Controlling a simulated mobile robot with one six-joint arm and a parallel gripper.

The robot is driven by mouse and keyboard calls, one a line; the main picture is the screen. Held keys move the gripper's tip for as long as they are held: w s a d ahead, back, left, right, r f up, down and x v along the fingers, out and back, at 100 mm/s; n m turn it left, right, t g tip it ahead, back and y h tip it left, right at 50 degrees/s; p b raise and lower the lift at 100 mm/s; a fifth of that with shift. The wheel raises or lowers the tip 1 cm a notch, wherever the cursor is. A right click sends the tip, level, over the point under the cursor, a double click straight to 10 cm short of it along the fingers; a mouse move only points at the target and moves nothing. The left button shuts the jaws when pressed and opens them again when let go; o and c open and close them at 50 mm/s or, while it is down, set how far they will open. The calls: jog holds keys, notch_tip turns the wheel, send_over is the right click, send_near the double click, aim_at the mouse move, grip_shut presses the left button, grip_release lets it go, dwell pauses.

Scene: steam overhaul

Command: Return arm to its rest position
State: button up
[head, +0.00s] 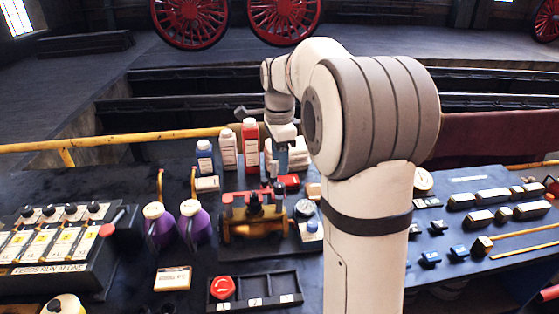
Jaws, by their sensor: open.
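My arm (368,195) rises in the right middle of the head view, and its upper part bends over and points down toward the bench. My gripper (283,180) hangs at the far end, over the middle of the bench behind the brass-and-red fitting (254,215). It is small and partly lost among the things behind it, and I see nothing clearly held in it. My arm hides part of the bench to the right of the gripper.
Blue, white and red bottles (250,143) stand close left of my gripper. Purple jugs (193,222) and a lever panel (55,240) are farther left. A tray with a red knob (223,288) lies in front. A yellow rail (120,138) runs behind. Small blocks (480,218) lie at right.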

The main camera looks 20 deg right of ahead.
jog(key=s+a+f+n+t, duration=0.1)
jog(key=s+a+f+n, duration=0.1)
jog(key=s+n, duration=0.7)
jog(key=s+a+f+n+t, duration=0.2)
jog(key=s+a+n, duration=0.2)
jog(key=s+n, duration=0.5)
jog(key=s, duration=0.6)
jog(key=shift+s+a+f+n, duration=0.15)
jog(key=shift+s+f+n, duration=0.15)
jog(key=shift+s+f, duration=0.05)
